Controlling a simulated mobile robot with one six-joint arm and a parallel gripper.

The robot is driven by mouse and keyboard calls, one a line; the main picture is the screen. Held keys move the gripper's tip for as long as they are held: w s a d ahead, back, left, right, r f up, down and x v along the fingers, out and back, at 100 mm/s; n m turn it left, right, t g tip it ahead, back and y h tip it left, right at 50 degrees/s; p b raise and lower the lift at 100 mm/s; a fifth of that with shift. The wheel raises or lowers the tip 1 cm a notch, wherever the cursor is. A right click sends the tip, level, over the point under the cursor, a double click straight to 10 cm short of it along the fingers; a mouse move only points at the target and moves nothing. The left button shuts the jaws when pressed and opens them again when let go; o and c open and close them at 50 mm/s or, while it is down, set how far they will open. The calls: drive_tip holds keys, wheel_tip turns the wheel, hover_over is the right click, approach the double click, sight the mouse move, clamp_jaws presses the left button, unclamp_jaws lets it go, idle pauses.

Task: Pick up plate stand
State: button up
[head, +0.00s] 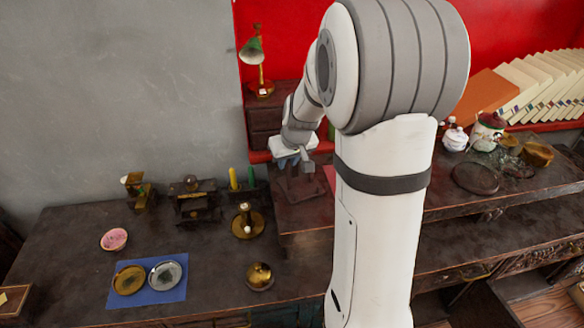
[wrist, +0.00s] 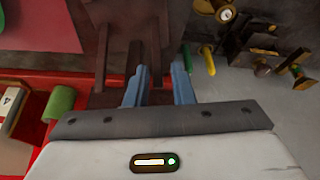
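A dark brown wooden stand, which looks like the plate stand (head: 302,187), is on the raised right part of the desk, just below my gripper (head: 297,163). In the wrist view, brown wooden pieces of the stand (wrist: 103,52) lie ahead of and partly between the fingers of my gripper (wrist: 160,76). The two bluish fingers are apart, so the gripper is open. I cannot tell whether either finger touches the wood. The lower part of the stand is hard to separate from the dark desk.
A green lamp (head: 254,52) stands behind on a dark box. Green and yellow candles (head: 233,179) and a brass candlestick (head: 247,222) stand to the left. A blue mat (head: 178,292) carries two round dishes. A white jar (head: 455,139) and pots stand at right.

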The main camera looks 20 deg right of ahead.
sight(288, 169)
drive_tip(key=x, duration=0.7)
drive_tip(key=shift+d+f, duration=0.2)
drive_tip(key=shift+f, duration=0.05)
drive_tip(key=shift+c, duration=0.3)
clamp_jaws()
